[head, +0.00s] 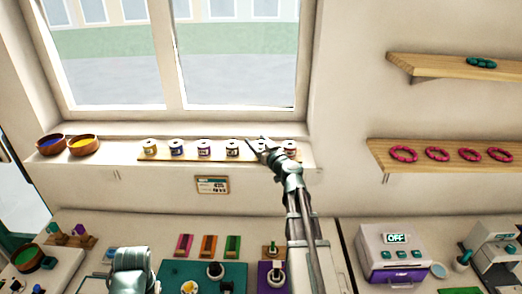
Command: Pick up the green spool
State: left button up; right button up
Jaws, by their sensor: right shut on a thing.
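Several small spools with pale tops stand in a row on a wooden strip (190,157) on the windowsill. A white and yellow one (150,147), a blue one (176,147) and a dark one (232,148) are clear to see; a red one (290,149) stands at the right end. My right gripper (258,146) is at the row, between the dark spool and the red one. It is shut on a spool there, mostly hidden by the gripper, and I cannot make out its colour. My left arm shows at the bottom left, its gripper not visible.
Two wooden bowls (83,145) stand at the sill's left end. A shelf with pink rings (437,154) and a higher one with a green ring (481,62) are at right. Below are a teal board (180,270), coloured blocks and a machine marked OFF (395,255).

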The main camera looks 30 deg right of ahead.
jog(key=shift+c, duration=1.2)
pick_arm(q)
jog(key=shift+r, duration=0.15)
pick_arm(e)
jog(key=shift+r, duration=0.1)
